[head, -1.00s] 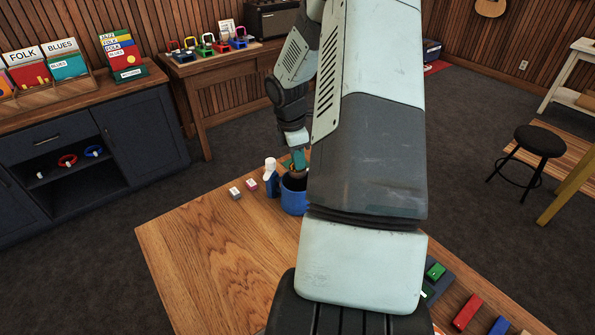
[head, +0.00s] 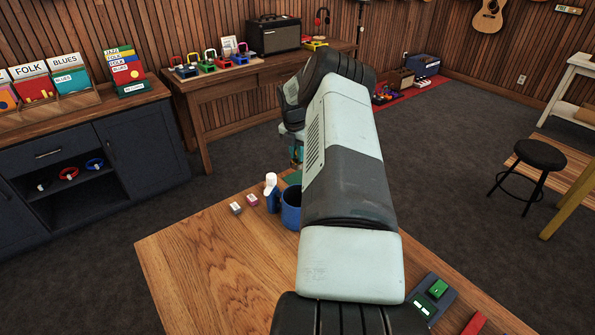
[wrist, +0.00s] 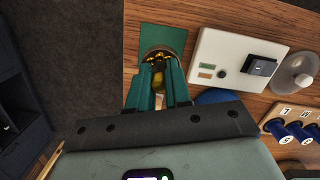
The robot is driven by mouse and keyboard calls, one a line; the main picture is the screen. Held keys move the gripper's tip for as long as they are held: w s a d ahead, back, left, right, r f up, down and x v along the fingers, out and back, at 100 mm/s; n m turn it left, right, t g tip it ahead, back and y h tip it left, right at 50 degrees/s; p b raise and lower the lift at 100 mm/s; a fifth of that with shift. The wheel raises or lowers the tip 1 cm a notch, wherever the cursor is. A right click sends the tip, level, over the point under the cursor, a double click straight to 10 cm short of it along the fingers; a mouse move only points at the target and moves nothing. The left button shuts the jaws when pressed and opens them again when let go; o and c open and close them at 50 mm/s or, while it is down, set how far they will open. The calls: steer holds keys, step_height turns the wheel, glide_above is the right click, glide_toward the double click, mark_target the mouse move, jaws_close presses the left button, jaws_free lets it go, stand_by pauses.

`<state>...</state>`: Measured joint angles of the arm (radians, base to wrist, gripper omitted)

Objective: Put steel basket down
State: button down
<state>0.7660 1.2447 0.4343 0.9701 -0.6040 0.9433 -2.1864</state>
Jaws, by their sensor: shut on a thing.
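In the wrist view, a small round basket (wrist: 151,54) with a brownish metallic rim and gold-coloured contents is at the tips of my gripper (wrist: 160,75). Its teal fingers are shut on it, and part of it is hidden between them. Behind it is a dark green mat (wrist: 172,34) on the wooden table. I cannot tell whether the basket touches the mat or is above it. In the head view, the mat (head: 293,179) shows at the far table edge below my gripper (head: 296,162); my arm hides much of this area.
A blue pot (head: 290,212) stands in front of the mat, beside a blue-and-white bottle (head: 271,194). Small blocks (head: 236,208) lie left. The table's left front is clear.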

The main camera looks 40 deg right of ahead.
mark_target(297, 166)
steer(key=shift+f, duration=2.9)
steer(key=shift+f, duration=0.15)
steer(key=c, duration=1.1)
jaws_free()
steer(key=shift+o, duration=0.2)
steer(key=r, duration=0.4)
steer(key=a+r, duration=0.1)
steer(key=r, duration=0.7)
steer(key=shift+s+a+r, duration=0.1)
steer(key=shift+s+a, duration=0.1)
steer(key=shift+s, duration=0.05)
